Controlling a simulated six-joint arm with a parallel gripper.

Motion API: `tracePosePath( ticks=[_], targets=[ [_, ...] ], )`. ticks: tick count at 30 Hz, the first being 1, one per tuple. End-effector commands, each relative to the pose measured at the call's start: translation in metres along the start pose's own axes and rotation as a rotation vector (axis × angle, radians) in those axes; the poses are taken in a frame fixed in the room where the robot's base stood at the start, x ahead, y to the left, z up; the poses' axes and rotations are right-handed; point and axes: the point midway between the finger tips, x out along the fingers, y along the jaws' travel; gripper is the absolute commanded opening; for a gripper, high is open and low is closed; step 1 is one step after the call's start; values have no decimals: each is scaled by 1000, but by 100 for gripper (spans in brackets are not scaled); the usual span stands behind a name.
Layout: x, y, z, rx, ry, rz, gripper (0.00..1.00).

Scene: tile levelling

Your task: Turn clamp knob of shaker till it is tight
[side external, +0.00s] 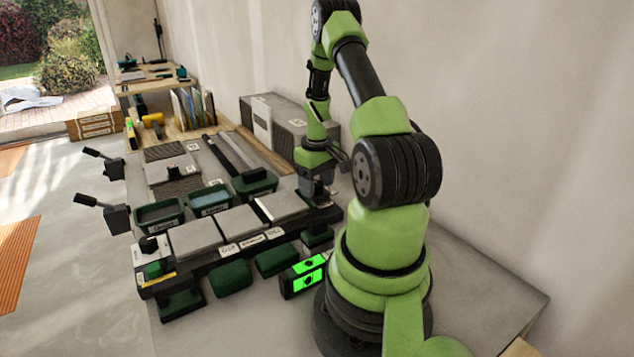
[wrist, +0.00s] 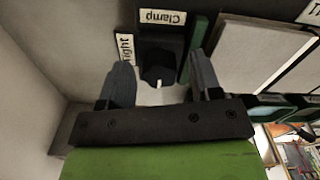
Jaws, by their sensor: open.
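The black clamp knob (wrist: 158,66) shows in the wrist view with a white pointer mark on its lower edge. A "Clamp" label (wrist: 163,17) is beyond it, and a partly covered label reading "ight" (wrist: 127,47) is at its left. My gripper (wrist: 160,72) is open, with one finger on each side of the knob and gaps visible between. I cannot tell how far above the knob the fingertips are. In the side view, my gripper (side external: 318,188) points down at the right end of the dark shaker (side external: 205,262), hiding the knob there.
Flat grey tiles (side external: 238,219) lie in a row on the shaker. Green bins (side external: 209,199) and a grey box (side external: 285,120) stand behind it. A black box with bright green panels (side external: 308,266) stands in front. Bare bench is at the right.

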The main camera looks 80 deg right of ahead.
Motion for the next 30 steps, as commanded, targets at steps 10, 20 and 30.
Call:
tracePosePath(
  ticks=[10, 20, 30],
  targets=[
    [0, 0, 0, 1, 0, 0, 9],
    [0, 0, 0, 68, -2, 0, 9],
    [0, 0, 1, 327, -4, -1, 9]
  ],
)
